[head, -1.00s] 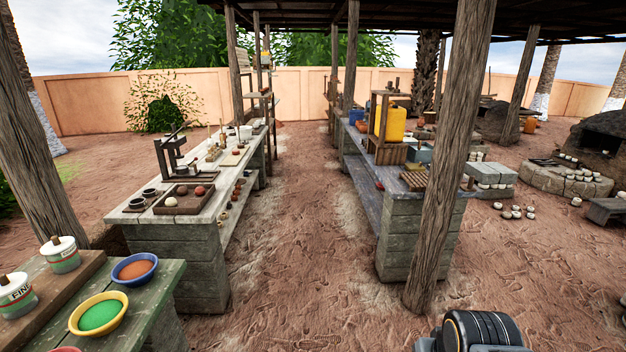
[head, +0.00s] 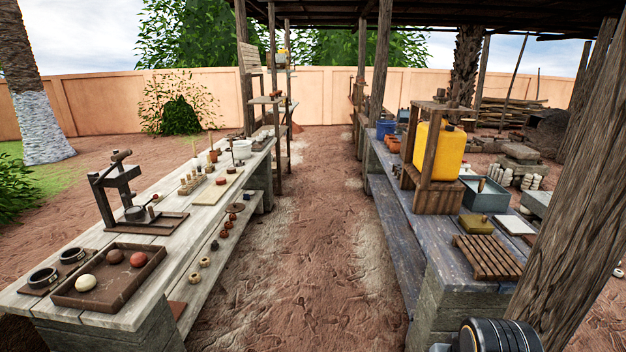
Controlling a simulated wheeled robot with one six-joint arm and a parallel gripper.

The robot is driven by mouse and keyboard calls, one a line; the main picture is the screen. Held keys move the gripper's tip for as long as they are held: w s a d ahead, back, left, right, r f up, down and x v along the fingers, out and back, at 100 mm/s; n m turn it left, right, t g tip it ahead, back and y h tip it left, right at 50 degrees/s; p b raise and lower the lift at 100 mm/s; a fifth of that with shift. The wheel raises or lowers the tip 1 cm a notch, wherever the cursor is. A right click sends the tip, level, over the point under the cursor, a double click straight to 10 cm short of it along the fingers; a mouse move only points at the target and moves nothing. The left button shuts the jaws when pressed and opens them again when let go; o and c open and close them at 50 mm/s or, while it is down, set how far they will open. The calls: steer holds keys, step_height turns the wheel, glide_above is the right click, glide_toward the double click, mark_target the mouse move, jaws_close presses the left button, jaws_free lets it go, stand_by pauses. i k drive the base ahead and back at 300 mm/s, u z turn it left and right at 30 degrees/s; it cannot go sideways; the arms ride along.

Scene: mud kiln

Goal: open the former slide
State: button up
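A dark press-like device (head: 126,195) with an upright frame and a top handle stands on a flat board on the left bench (head: 205,262). A round dark piece (head: 135,214) sits low in its frame. I cannot tell for sure whether this device holds the former slide, or whether any slide is open or shut. A black rounded part of my own arm shows at the bottom right edge. My gripper is not in view.
A tray (head: 108,296) with several clay balls and dark rings lie on the left bench's near end. The right bench (head: 447,262) carries a yellow jerrycan (head: 440,151) and slatted wood rack (head: 487,258). A post (head: 575,200) stands close at right. The dirt aisle (head: 300,260) is clear.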

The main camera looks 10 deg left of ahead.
mark_target(142, 216)
steer(key=u, duration=0.25)
steer(key=i, duration=2)
steer(key=u, duration=1.4)
steer(key=i, duration=1.2)
steer(key=u, duration=1.45)
steer(key=i, duration=0.75)
steer(key=u, duration=0.35)
